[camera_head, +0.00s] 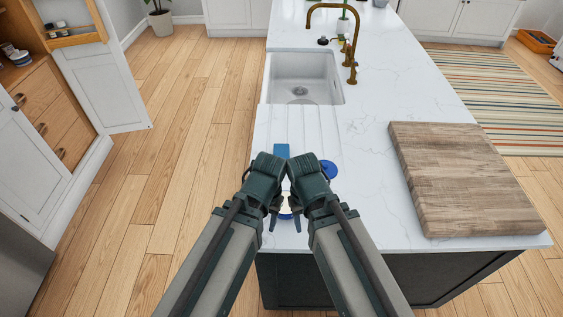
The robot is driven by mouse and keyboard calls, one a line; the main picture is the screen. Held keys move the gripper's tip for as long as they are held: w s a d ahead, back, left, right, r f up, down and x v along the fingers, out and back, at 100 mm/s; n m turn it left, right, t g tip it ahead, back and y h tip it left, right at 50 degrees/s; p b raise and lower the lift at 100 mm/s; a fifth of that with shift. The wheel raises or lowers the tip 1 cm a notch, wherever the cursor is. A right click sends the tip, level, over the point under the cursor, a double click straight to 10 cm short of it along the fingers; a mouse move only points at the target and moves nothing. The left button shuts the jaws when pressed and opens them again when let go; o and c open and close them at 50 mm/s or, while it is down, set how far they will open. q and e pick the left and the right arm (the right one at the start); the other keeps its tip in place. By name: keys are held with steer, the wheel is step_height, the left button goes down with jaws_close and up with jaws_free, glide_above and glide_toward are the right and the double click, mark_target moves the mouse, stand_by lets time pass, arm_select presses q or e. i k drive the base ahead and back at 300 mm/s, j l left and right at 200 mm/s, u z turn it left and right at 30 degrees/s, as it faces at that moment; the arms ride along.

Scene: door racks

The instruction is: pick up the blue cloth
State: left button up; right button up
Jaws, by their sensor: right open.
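A small flat blue rectangle (282,150), which looks like the blue cloth, lies on the white counter (370,205) just beyond my wrists, partly hidden by them. A round blue item (329,168) sits right of it, beside my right wrist. My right gripper (297,217) is open, pointing down near the counter's front edge, with nothing seen in it. My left gripper (273,217) hangs close beside it; its jaws are too hidden to read. Bits of another blue and pale item show between and below the grippers, mostly covered.
A wooden board (460,180) lies on the counter at the right. A white sink (302,78) with a brass tap (352,45) is farther back. An open cabinet door (103,85) stands at the left. Wooden floor is clear left of the counter.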

mark_target(283, 150)
steer(key=k, duration=0.55)
steer(key=z, duration=1.65)
steer(key=j+z, duration=0.15)
steer(key=z, duration=0.15)
steer(key=k+j+z, duration=0.1)
steer(key=z, duration=0.2)
steer(key=k+j, duration=0.15)
steer(key=j, duration=0.2)
steer(key=k+j, duration=0.1)
steer(key=j, duration=0.25)
steer(key=k+j, duration=0.15)
steer(key=j, duration=0.25)
steer(key=k+j, duration=0.1)
steer(key=j, duration=0.25)
steer(key=k+j, duration=0.15)
steer(key=j, duration=0.2)
steer(key=k+j, duration=0.1)
steer(key=j, duration=0.25)
